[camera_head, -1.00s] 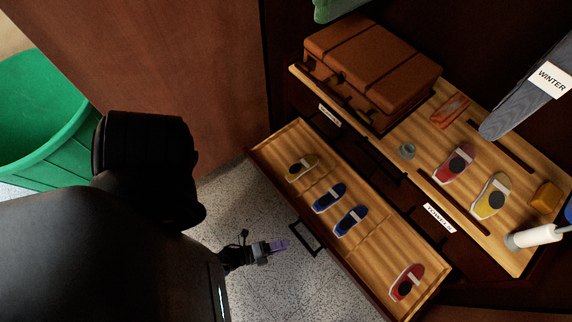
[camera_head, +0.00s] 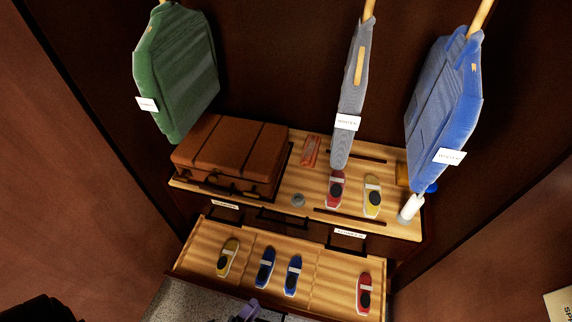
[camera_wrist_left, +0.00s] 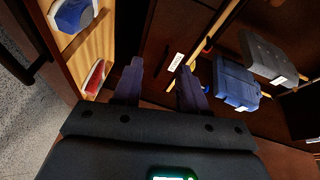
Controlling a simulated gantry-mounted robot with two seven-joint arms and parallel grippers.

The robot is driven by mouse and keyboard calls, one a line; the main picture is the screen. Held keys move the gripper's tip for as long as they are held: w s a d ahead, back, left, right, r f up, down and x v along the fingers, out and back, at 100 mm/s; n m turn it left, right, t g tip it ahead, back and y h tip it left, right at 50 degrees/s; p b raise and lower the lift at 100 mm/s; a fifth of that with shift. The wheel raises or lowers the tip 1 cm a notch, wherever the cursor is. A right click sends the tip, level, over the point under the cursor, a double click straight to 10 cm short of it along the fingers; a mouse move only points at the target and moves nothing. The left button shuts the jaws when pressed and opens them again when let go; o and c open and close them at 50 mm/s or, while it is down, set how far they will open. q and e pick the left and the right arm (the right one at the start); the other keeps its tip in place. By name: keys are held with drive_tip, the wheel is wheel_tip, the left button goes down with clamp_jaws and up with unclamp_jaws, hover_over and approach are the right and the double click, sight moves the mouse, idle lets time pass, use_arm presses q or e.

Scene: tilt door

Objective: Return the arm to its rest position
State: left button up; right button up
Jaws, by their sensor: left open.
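My left gripper (camera_head: 248,312) shows only at the bottom edge of the head view, its purple fingertips in front of the open drawer (camera_head: 335,270). In the left wrist view my left gripper (camera_wrist_left: 158,86) has its two purple fingers apart, with nothing between them. A dark part of my own arm is at the bottom left corner of the head view. My right gripper is not in view.
The drawer holds a yellow shoe (camera_head: 228,258), two blue shoes and a red shoe (camera_head: 364,293). A brown suitcase (camera_head: 232,152) lies on the shelf above. Green (camera_head: 178,75), grey (camera_head: 352,90) and blue (camera_head: 445,105) garments hang higher. Dark side panels flank the closet.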

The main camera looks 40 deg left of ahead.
use_arm(q)
drive_tip(key=w+r+n+g+p, duration=0.2)
drive_tip(key=w+r+n+p, duration=0.15)
drive_tip(key=w+r, duration=0.6)
drive_tip(key=w+r+n+g+p, duration=0.2)
drive_tip(key=w+r+n+p, duration=0.15)
drive_tip(key=r, duration=1.05)
wheel_tip(320, 180, up, 9)
drive_tip(key=s+d+n+g+h+p, duration=0.1)
drive_tip(key=d+n+g+h+p, duration=0.1)
drive_tip(key=g, duration=0.1)
drive_tip(key=s+r+n+g, duration=0.1)
drive_tip(key=s+n+g, duration=0.4)
drive_tip(key=s, duration=0.5)
wheel_tip(320, 180, up, 38)
drive_tip(key=g+p, duration=0.1)
drive_tip(key=p, duration=3.6)
drive_tip(key=shift+a+r+m+y, duration=0.15)
drive_tip(key=shift+a+m+y, duration=0.15)
drive_tip(key=shift+m, duration=0.1)
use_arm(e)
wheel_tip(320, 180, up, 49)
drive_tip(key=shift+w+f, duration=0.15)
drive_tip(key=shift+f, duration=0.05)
